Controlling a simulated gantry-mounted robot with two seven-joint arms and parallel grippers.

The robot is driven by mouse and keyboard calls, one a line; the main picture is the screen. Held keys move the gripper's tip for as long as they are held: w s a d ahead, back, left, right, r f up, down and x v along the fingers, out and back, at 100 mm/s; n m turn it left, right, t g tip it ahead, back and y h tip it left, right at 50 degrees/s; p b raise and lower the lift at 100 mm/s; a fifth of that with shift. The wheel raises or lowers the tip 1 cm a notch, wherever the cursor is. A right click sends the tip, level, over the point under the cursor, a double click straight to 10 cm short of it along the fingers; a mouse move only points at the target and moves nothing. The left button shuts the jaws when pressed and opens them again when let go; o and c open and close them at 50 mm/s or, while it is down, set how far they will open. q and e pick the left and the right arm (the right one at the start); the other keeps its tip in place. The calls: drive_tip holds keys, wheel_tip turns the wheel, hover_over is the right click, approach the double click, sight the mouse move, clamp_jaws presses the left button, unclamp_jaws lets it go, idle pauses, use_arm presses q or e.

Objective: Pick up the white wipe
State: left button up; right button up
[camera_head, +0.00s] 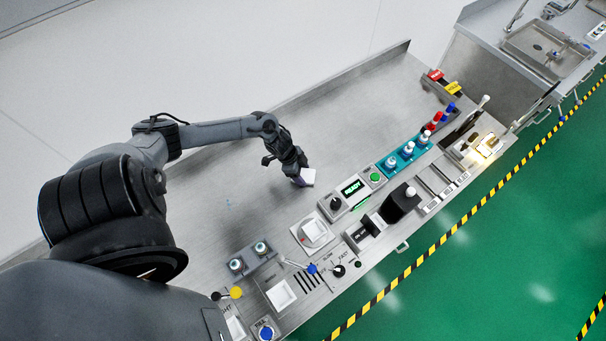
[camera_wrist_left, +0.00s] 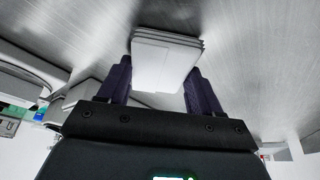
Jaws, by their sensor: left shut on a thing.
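The white wipe (camera_head: 308,176) shows as a small white piece at the tip of my left gripper (camera_head: 300,180) in the head view. In the left wrist view the wipe (camera_wrist_left: 165,60) looks like a folded, layered white pad between the two dark purple fingers of my left gripper (camera_wrist_left: 160,85). The fingers are shut on its sides. Whether the wipe touches the steel surface is hard to tell. My right gripper is not in view.
The steel worktop (camera_head: 240,180) is clear around the left gripper. To its right stand a panel with a READY display (camera_head: 352,188), a black device (camera_head: 400,203) and a teal rack of bottles (camera_head: 408,150). A white pad on a plate (camera_head: 313,230) sits nearer the front.

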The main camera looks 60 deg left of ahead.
sight(303, 175)
use_arm(q)
drive_tip(key=shift+r, duration=0.1)
drive_tip(key=shift+r, duration=0.4)
wheel_tip(303, 175, up, 4)
drive_tip(key=shift+w+d+f, duration=0.1)
drive_tip(key=shift+w+f, duration=0.05)
drive_tip(key=shift+f, duration=0.1)
drive_tip(key=w+d+r, duration=0.6)
drive_tip(key=w+d, duration=0.1)
drive_tip(key=d, duration=0.1)
drive_tip(key=shift+w+d+r+b, duration=0.25)
drive_tip(key=shift+r+b, duration=0.05)
drive_tip(key=shift+b, duration=0.15)
drive_tip(key=o, duration=0.4)
drive_tip(key=shift+c, duration=1.2)
